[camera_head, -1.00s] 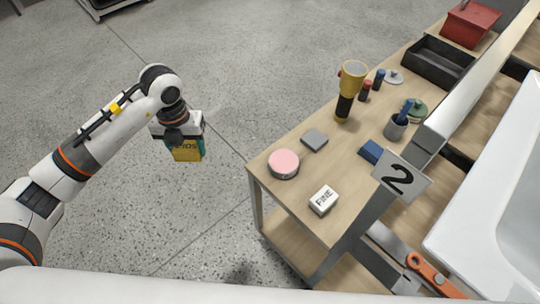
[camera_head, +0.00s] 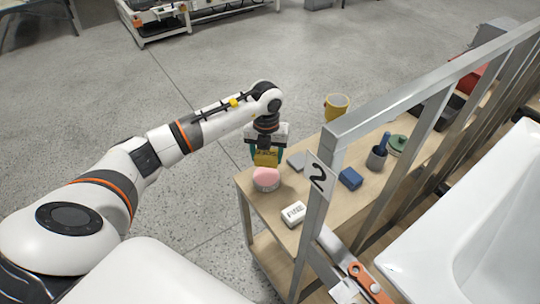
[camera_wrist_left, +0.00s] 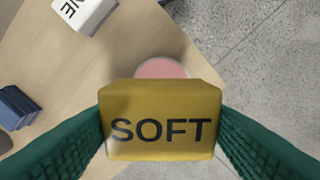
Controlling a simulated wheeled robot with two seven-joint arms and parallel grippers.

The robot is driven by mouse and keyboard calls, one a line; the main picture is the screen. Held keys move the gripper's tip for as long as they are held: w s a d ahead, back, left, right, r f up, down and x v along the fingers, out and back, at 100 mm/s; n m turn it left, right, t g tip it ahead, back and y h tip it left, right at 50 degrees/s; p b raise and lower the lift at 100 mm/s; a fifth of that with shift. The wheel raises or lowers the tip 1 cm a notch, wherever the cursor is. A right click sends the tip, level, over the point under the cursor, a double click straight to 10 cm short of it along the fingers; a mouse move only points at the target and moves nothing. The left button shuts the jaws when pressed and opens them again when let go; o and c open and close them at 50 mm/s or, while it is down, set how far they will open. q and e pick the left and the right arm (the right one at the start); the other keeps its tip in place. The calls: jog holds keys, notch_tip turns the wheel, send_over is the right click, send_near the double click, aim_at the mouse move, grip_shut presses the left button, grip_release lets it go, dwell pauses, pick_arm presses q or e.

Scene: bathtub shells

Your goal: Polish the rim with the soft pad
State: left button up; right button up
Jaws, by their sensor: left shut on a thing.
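The soft pad is a yellow block marked SOFT (camera_wrist_left: 160,125), held between the green fingers of my left gripper (camera_head: 266,154). The gripper is shut on it, and the pad also shows in the head view (camera_head: 266,159). It is just above or over the round tin with a pink top (camera_head: 266,176); I cannot tell whether they touch. In the left wrist view the pad hides part of the pink top (camera_wrist_left: 160,68). The white bathtub shell with its rim (camera_head: 430,235) is at the right, apart from the pad. My right gripper is out of view.
The wooden cart (camera_head: 262,207) carries a white FINE block (camera_head: 293,214), a grey flat block (camera_head: 297,160), a blue block (camera_head: 350,178), a grey cup (camera_head: 377,158) and a yellow torch (camera_head: 337,106).

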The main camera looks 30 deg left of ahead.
aim_at(266, 176)
pick_arm(q)
jog(key=shift+a+f+b, duration=0.2)
jog(key=shift+f+b, duration=0.3)
jog(key=shift+f, duration=0.4)
notch_tip(266, 176, down, 3)
jog(key=b, duration=0.2)
jog(key=shift+d+f+b, duration=0.1)
jog(key=shift+f+b, duration=0.1)
jog(key=shift+b, duration=0.2)
jog(key=shift+f, duration=0.3)
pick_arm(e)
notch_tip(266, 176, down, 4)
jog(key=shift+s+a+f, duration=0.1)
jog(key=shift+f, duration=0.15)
pick_arm(q)
jog(key=shift+f+b, duration=0.45)
jog(key=shift+b, duration=0.05)
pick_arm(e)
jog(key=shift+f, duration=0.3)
pick_arm(q)
jog(key=shift+f, duration=0.1)
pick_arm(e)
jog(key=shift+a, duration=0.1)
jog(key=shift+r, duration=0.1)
pick_arm(q)
jog(key=shift+r+p, duration=2.8)
jog(key=shift+r, duration=0.8)
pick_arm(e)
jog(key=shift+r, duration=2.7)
